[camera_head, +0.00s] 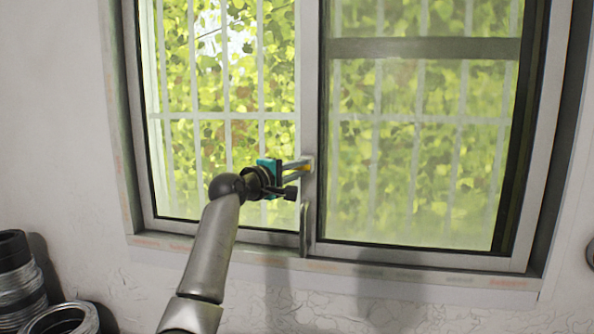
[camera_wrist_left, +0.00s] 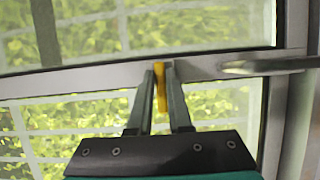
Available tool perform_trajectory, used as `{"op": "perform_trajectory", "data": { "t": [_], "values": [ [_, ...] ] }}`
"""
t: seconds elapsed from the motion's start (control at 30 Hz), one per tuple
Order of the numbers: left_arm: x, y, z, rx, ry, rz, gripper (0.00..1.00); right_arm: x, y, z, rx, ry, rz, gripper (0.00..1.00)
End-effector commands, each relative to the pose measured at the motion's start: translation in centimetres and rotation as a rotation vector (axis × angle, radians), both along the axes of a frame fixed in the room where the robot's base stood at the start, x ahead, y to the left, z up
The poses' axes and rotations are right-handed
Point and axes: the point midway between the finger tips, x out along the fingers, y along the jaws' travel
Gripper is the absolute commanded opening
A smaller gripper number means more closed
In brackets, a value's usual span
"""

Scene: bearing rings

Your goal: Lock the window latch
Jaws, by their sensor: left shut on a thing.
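The window (camera_head: 309,120) has two panes with a grey metal frame between them. The latch is on this middle frame; its yellow lever (camera_wrist_left: 161,85) shows between my fingertips in the left wrist view, and a little yellow shows in the head view (camera_head: 300,170). My left gripper (camera_head: 304,167) is at the middle frame, and its two fingers (camera_wrist_left: 161,72) are closed on the yellow lever. The rest of the latch is mostly hidden by the fingers. My right gripper is in neither view.
A long metal handle (camera_wrist_left: 270,66) stands out from the middle frame near the fingers; it also shows below the gripper in the head view (camera_head: 304,228). Dark and metal rings (camera_head: 20,285) are stacked at the lower left. White wall surrounds the window.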

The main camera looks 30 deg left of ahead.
Motion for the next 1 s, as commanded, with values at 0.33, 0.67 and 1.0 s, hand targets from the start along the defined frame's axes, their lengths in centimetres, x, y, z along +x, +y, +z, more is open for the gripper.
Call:
{"op": "perform_trajectory", "data": {
  "t": [0.33,0.67,1.0],
  "values": [
    [0.01,-0.02,0.02,0.012,0.002,0.000,0.00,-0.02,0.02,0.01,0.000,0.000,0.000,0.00],
    [0.00,-0.02,0.02,0.009,0.002,0.000,0.45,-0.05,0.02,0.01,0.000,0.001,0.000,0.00],
    [-0.16,0.03,-0.01,0.008,0.002,0.000,0.47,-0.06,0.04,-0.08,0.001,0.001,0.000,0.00]
  ]
}}
